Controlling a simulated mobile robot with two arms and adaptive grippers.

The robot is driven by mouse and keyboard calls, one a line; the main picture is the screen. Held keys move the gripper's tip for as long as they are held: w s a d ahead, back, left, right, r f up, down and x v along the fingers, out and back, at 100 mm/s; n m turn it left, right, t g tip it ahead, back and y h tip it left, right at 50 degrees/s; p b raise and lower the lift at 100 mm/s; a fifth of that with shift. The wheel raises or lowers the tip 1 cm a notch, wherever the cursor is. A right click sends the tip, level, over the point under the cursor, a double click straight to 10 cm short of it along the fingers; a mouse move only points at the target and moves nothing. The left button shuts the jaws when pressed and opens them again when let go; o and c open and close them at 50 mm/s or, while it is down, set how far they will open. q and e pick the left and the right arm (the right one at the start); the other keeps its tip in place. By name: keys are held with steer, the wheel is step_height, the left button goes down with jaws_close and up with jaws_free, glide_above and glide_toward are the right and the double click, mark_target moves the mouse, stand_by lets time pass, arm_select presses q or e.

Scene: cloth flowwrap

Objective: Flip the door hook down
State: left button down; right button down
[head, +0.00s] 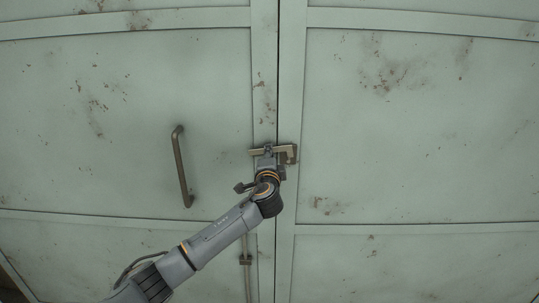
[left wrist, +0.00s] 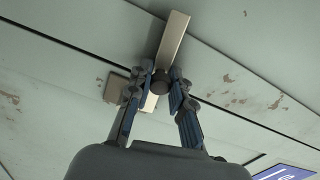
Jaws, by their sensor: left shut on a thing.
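The door hook (head: 256,152) is a flat brass-coloured bar lying nearly level across the seam between two pale green doors. Its right end meets a brass bracket (head: 291,155) on the right door. In the left wrist view the hook (left wrist: 174,38) runs diagonally, with a dark round knob on it between the fingers. A brass plate (left wrist: 117,86) shows partly behind the left finger. My left gripper (head: 266,156) is at the hook from below, its fingers (left wrist: 161,76) shut around the hook near the knob. The fingers hide part of the hook. My right gripper is not in view.
A dark vertical handle (head: 182,168) stands out from the left door (head: 90,120), left of my arm. A thin vertical rod (head: 247,272) with a small bracket runs below the hook. The rust-marked right door (head: 420,130) is clear.

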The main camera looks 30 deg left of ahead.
arm_select(q)
steer(key=shift+f+m, duration=0.55)
steer(key=shift+m, duration=0.55)
steer(key=c, duration=1.2)
jaws_free()
steer(key=shift+o, duration=0.2)
steer(key=shift+s+d, duration=0.1)
steer(key=v, duration=1.1)
steer(key=shift+s, duration=0.35)
steer(key=shift+d, duration=0.1)
